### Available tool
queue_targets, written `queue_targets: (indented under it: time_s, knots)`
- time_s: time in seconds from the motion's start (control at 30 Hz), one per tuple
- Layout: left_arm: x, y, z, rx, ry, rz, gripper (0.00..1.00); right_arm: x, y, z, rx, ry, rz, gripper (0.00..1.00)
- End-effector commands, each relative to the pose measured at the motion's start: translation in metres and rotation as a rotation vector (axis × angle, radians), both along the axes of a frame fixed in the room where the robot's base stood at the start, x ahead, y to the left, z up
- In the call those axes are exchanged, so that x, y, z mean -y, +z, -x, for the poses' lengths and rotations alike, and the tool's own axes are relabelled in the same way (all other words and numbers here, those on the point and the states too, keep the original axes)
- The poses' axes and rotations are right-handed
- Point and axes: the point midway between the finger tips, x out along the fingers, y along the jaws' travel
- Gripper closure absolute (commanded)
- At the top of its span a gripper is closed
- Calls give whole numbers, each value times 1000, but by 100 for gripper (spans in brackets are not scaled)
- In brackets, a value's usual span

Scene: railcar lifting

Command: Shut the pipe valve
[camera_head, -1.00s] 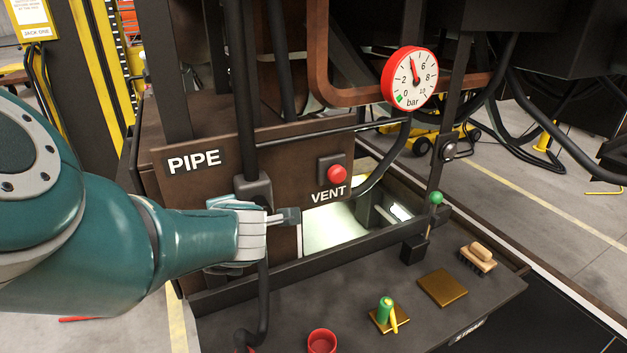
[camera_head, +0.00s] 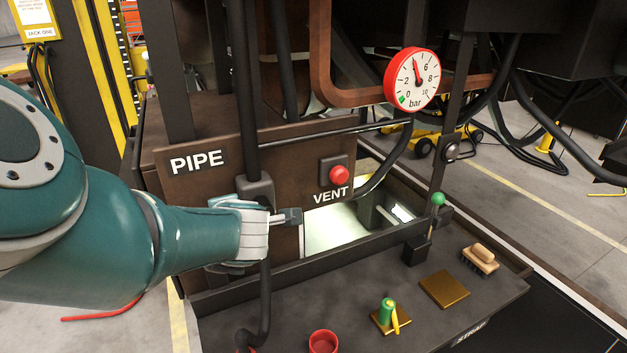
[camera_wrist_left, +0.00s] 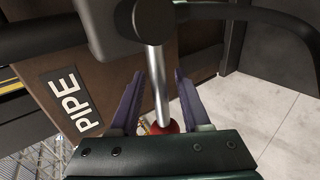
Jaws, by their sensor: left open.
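The pipe valve has a grey body (camera_head: 255,190) on a dark vertical pipe, just right of the PIPE label (camera_head: 199,161). A dark round hub (camera_head: 291,215) joins its silver lever, which lies roughly level and crosswise to the pipe. In the left wrist view the lever (camera_wrist_left: 158,85) runs from the hub (camera_wrist_left: 153,18) back between my fingers, with its red knob (camera_wrist_left: 170,127) near my palm. My left gripper (camera_wrist_left: 157,100) is open, one finger on each side of the lever. Gaps show beside the rod; contact at the knob is unclear. My right gripper is out of view.
A red VENT button (camera_head: 339,174) and a red-rimmed gauge (camera_head: 412,78) are to the right. The front shelf (camera_head: 360,290) holds a green-topped lever (camera_head: 438,199), a brush (camera_head: 480,257), a brass plate (camera_head: 444,289), a green object (camera_head: 388,310) and a red cup (camera_head: 323,342).

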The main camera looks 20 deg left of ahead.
Motion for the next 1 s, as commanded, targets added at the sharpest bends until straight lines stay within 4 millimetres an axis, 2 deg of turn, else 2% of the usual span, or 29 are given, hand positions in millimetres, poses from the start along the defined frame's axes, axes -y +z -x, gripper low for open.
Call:
queue_targets:
  time_s: [0.17, 0.4, 0.6, 0.77, 1.0]
  knots:
    - [6, 9, 4, -1, -1, 1, 53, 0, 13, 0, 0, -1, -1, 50]
    - [31, 35, 25, -3, -2, 2, 53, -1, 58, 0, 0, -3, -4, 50]
    - [52, 51, 43, -1, -1, 0, 53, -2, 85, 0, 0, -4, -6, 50]
    - [62, 56, 51, 0, 0, 0, 53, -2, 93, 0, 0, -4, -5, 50]
    - [63, 55, 53, 0, 1, 0, 53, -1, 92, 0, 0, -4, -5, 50]
